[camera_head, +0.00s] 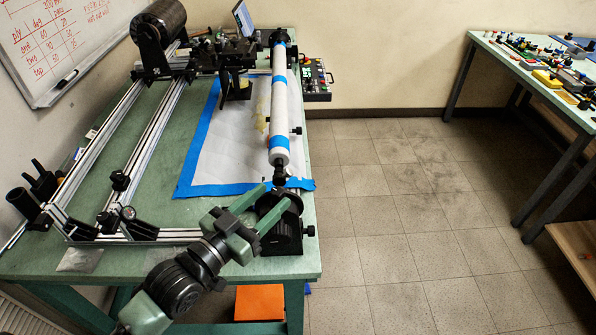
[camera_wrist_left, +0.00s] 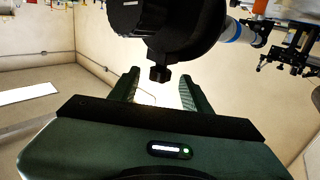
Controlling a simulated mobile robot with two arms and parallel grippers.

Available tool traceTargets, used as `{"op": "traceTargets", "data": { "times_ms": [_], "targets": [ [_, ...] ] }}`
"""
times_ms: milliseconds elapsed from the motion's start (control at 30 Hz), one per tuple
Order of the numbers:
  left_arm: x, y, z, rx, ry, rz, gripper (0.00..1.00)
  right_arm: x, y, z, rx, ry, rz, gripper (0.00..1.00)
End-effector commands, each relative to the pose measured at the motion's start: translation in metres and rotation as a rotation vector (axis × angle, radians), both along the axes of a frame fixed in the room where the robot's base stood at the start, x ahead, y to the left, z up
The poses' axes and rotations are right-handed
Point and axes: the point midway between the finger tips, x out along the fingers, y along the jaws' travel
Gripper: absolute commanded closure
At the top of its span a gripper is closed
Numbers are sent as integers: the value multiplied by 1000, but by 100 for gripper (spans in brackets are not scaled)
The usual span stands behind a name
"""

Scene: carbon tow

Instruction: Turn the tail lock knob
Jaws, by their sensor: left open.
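The white mandrel tube (camera_head: 279,105) with blue bands runs away from me along the table's right side. Its near end meets the black tail stand (camera_head: 283,236), which carries a round black disc. A small black knob (camera_head: 310,231) sticks out of the stand's right side. My left gripper (camera_head: 277,196) is open at the stand, with its green fingers by the disc. In the left wrist view a small black knob (camera_wrist_left: 160,73) hangs below a round black body, in line with the gap between the open fingers (camera_wrist_left: 159,88). I cannot tell whether these are the same knob.
The green table (camera_head: 90,235) bears metal rails, a black roll (camera_head: 160,28) and a blue-edged white sheet (camera_head: 215,150). A control box (camera_head: 317,80) stands beyond. An orange box (camera_head: 259,302) is under the table. A second table (camera_head: 500,55) is at right; the floor between is clear.

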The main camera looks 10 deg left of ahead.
Motion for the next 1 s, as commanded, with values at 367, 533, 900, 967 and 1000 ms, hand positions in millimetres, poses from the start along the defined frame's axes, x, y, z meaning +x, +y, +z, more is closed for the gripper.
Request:
{"op": "traceTargets", "data": {
  "times_ms": [367, 533, 900, 967, 1000],
  "targets": [
    [53, -23, 2, 0, 1, 2, 52, -54, 24, 12, 26, 75, -2, 64],
    [62, -28, 0, 2, 2, 1, 52, -29, 22, 15, 24, 41, 1, 64],
    [62, -28, -1, 3, 3, 1, 86, -25, 14, 15, 16, 33, -1, 64],
    [62, -28, -1, 3, 3, 1, 100, -29, 13, 14, 14, 38, -2, 64],
    [62, -28, -1, 3, 3, 1, 100, -31, 13, 14, 14, 41, -2, 64]
  ]
}}
